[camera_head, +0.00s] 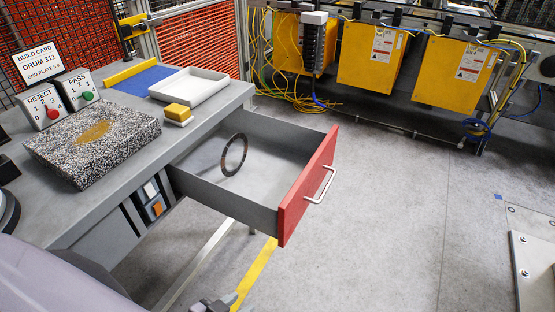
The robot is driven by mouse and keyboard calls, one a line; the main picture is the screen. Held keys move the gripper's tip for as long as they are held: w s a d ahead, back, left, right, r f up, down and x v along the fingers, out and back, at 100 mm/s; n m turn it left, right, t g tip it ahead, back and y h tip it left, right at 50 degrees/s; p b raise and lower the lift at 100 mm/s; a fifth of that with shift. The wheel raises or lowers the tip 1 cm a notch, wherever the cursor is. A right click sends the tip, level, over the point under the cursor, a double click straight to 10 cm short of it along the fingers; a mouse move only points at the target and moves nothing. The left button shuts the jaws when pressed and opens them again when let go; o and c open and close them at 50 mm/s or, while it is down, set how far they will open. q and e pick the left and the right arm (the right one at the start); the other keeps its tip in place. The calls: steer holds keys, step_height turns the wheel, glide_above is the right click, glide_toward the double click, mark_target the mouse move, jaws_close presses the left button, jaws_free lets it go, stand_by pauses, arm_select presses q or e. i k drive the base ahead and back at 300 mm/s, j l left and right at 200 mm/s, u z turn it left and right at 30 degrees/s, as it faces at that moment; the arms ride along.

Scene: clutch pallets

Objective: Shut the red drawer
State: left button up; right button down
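The red drawer (303,190) is pulled well out of the grey workbench (95,212), toward the right. Its red front carries a silver bar handle (322,186). A dark thin ring (233,155) shows inside the drawer; I cannot tell if it lies flat or leans. My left gripper (218,304) is only partly in view at the bottom edge, below and to the left of the drawer front and apart from it. Its fingertips are cut off or too small to read. My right gripper is not in view.
On the bench are a speckled block (92,140), a white tray (189,86), a yellow block (177,112) and the reject and pass button boxes (58,108). Yellow cabinets (372,55) with cables stand at the back. The floor (400,200) right of the drawer is clear.

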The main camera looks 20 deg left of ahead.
mark_target(286, 164)
steer(key=i+l+u, duration=0.1)
steer(key=u, duration=1.2)
steer(key=l+u, duration=0.4)
steer(key=i+l+u, duration=0.1)
steer(key=l+u, duration=0.15)
steer(key=u, duration=0.15)
steer(key=l+u, duration=0.25)
steer(key=l, duration=0.25)
steer(key=k+l+u, duration=0.25)
steer(key=l, duration=0.2)
steer(key=l+u, duration=0.25)
steer(key=l, duration=0.25)
steer(key=k+l, duration=0.15)
steer(key=l, duration=0.2)
steer(key=k+l, duration=0.1)
steer(key=l, duration=0.3)
steer(key=k+l, duration=0.15)
steer(key=l, duration=0.2)
steer(key=k+l, duration=0.15)
steer(key=l, duration=0.2)
steer(key=u, duration=0.05)
